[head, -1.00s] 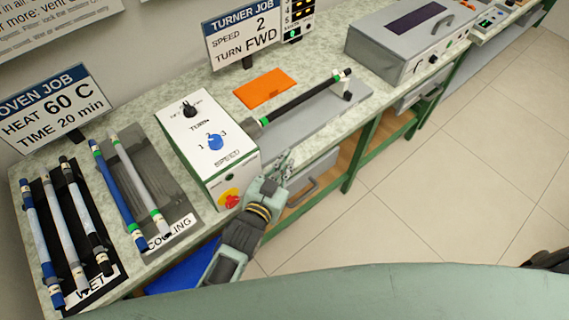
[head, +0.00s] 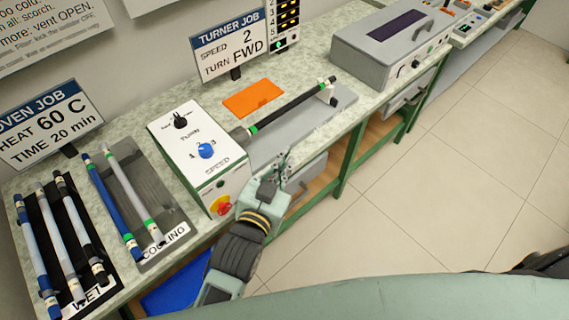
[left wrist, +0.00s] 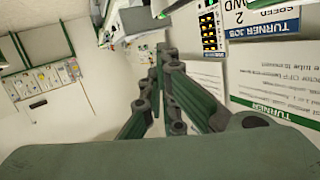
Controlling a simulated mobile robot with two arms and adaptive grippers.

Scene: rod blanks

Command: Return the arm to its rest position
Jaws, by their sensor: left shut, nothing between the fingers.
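My left gripper (head: 283,168) is in front of the bench, just right of the turner's white control box (head: 198,143). Its fingers are shut and empty, and they also show closed together in the left wrist view (left wrist: 165,70). The control box has a black knob, a blue speed knob (head: 205,150) and a red and yellow button (head: 221,205). A black rod (head: 290,107) with green bands lies along the turner, from the box to a support at its right end. My right gripper is not in view.
A WET tray (head: 92,297) with several rods and a COOLING tray (head: 172,195) with two rods lie at left. An orange mat (head: 253,98) lies behind the rod. A grey oven-like box (head: 385,50) stands at the back right. The floor (head: 440,180) at right is clear.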

